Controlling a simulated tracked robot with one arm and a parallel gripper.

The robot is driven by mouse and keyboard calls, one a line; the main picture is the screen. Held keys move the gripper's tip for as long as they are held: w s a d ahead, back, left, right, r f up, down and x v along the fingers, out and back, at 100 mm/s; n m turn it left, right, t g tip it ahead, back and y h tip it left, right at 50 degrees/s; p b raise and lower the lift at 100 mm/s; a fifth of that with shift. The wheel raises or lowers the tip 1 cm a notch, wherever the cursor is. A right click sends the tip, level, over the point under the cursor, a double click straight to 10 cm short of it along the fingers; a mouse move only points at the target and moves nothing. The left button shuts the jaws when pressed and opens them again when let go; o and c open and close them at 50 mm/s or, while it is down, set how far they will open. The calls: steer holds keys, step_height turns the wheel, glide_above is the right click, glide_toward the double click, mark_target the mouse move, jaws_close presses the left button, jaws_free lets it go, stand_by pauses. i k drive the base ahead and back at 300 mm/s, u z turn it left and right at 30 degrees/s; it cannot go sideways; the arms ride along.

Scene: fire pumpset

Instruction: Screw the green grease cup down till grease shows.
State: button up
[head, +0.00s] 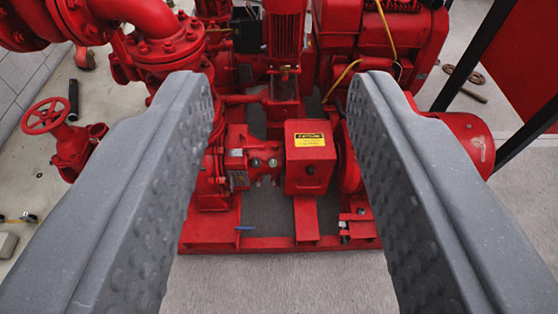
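A small greenish round fitting, likely the green grease cup (256,162), sits on the red pump bearing housing (235,158). A paler small round fitting (272,162) is right beside it. Both are too small to show whether any grease is out. My gripper (283,98) is open and empty. Its two grey studded fingers stand wide apart at the left and right of the picture. The fittings appear between the fingers, farther off, and neither finger touches them.
A red guard box (309,170) with a yellow caution label stands right of the fittings. Red pipes (165,50) and a handwheel valve (46,116) are at left, the red engine (385,45) behind. The pump sits on a red base frame (270,243). Floor in front (285,285) is clear.

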mark_target(273, 162)
steer(key=i, duration=0.85)
steer(key=u, duration=0.05)
